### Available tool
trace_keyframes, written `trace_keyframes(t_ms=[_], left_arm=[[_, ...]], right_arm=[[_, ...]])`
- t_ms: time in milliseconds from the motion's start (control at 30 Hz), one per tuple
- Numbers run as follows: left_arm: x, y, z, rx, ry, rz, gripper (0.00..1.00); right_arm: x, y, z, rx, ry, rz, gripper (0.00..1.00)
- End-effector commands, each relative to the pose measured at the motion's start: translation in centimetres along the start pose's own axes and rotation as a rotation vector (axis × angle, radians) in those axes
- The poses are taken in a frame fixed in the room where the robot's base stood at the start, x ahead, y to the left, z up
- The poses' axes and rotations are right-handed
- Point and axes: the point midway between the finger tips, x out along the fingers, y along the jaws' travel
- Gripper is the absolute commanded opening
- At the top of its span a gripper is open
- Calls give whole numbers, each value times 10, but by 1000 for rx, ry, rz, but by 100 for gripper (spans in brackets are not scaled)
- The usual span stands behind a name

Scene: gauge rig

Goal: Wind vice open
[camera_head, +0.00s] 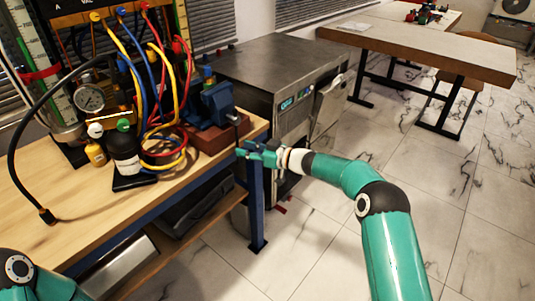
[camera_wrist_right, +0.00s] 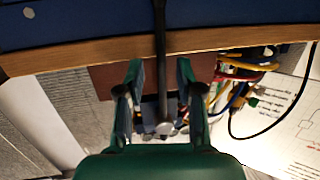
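The blue vice (camera_head: 217,103) sits on a reddish-brown block (camera_head: 212,138) at the right end of the wooden bench. My right gripper (camera_head: 243,150) is at the bench's right edge, in front of the vice. In the right wrist view my right gripper (camera_wrist_right: 159,66) has its two fingers apart, one on each side of a dark bar (camera_wrist_right: 161,45) with a rounded end. The bar looks like the vice's handle. I see gaps between it and both fingers. The head view does not show the handle clearly. My left gripper is out of view; only part of its arm shows at lower left.
A grey metal cabinet (camera_head: 285,65) stands behind the vice. The floor (camera_head: 320,220) right of the bench is open.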

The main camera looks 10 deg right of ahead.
Motion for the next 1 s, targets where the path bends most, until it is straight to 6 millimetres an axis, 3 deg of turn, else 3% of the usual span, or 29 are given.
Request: trace_keyframes(t_ms=[300, 500, 1000], left_arm=[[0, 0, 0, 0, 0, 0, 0], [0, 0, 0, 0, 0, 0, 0], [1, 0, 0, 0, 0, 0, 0]], right_arm=[[-64, 1, 0, 2, 1, 3, 36], [-92, 0, 0, 0, 2, 1, 36], [-99, -2, 2, 6, 1, 3, 36]])
